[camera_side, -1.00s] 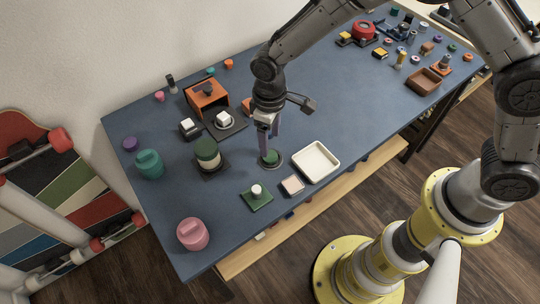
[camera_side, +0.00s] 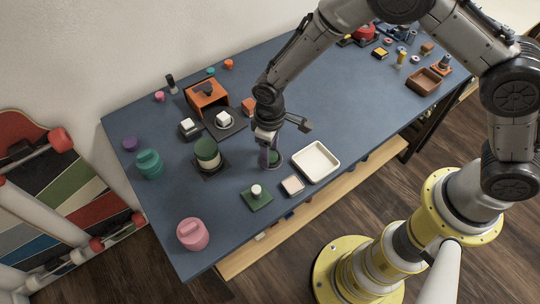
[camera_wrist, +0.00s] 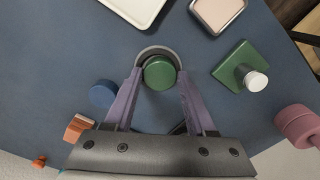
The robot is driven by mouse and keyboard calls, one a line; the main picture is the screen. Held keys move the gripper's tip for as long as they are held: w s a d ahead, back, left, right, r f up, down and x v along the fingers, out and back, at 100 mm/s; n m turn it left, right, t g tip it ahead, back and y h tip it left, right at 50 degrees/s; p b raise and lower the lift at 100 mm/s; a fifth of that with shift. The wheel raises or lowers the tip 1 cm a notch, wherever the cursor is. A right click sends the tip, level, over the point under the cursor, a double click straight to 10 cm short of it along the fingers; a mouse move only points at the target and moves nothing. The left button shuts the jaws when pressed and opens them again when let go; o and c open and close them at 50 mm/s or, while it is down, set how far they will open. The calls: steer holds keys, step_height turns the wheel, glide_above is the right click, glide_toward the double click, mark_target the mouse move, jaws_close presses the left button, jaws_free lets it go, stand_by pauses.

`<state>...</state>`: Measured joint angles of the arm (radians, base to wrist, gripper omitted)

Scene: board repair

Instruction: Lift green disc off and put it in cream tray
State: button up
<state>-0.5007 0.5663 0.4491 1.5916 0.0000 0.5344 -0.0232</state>
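The green disc (camera_wrist: 160,72) sits on a round grey base (camera_wrist: 146,52) on the blue table. In the side view the disc (camera_side: 275,156) is partly hidden by my fingers. My gripper (camera_wrist: 160,76) points down with one purple finger on each side of the disc. The fingers are apart and very close to its edges; no firm grip shows. The cream tray (camera_side: 335,160) is empty and lies just right of my gripper in the side view. Its edge also shows at the top of the wrist view (camera_wrist: 135,12).
A small pinkish square dish (camera_side: 293,185) and a green plate (camera_side: 262,203) with a white-topped peg lie in front. A dark green cylinder (camera_side: 207,152) stands to the left. A blue disc (camera_wrist: 103,93) lies beside my finger.

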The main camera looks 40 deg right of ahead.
steer(key=c, duration=0.7)
steer(key=shift+r, duration=3)
